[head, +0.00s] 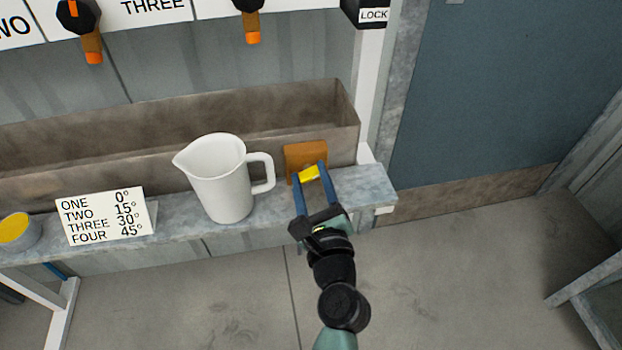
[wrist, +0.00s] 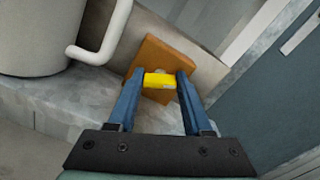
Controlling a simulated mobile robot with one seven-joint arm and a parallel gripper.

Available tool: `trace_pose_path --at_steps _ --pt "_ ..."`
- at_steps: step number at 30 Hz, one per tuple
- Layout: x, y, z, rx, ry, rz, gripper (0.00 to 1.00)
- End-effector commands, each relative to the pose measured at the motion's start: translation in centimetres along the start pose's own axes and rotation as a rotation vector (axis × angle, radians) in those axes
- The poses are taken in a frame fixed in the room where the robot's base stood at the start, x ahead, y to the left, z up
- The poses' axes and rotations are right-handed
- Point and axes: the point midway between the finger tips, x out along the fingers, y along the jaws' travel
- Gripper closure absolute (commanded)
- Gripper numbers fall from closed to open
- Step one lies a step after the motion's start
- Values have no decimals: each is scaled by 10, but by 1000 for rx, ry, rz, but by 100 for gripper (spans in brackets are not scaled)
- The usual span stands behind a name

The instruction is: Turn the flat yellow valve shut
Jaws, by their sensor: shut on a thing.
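The flat yellow valve (head: 309,173) sits in front of an orange-brown block (head: 305,153) at the right end of the trough's front. My gripper (head: 312,176) reaches it from the front, with one blue finger on each side of the yellow piece. In the wrist view the yellow valve (wrist: 159,80) lies crosswise between the fingertips of my gripper (wrist: 158,82), which are shut on it. The orange-brown block (wrist: 165,56) shows behind it and looks tilted there. The fingers hide the valve's ends.
A white pitcher (head: 222,180) stands on the grey ledge (head: 370,187) just left of my gripper, its handle towards the block. A number card (head: 105,215) and a yellow-topped cup (head: 17,231) are farther left. Clear floor lies in front.

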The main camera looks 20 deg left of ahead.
Motion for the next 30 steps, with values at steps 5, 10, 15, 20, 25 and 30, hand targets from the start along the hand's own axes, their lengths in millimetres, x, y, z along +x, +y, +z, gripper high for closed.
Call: trace_pose_path --at_steps 5,10,15,20,25,30 --pt "0 1 -2 -169 1 -1 100" --pt "0 2 -2 -331 0 -1 100" --pt "0 3 -3 -492 0 0 100" --pt "0 3 -3 -645 0 0 100" --pt "0 4 -4 -799 1 0 100" --pt "0 4 -4 -932 1 1 100"
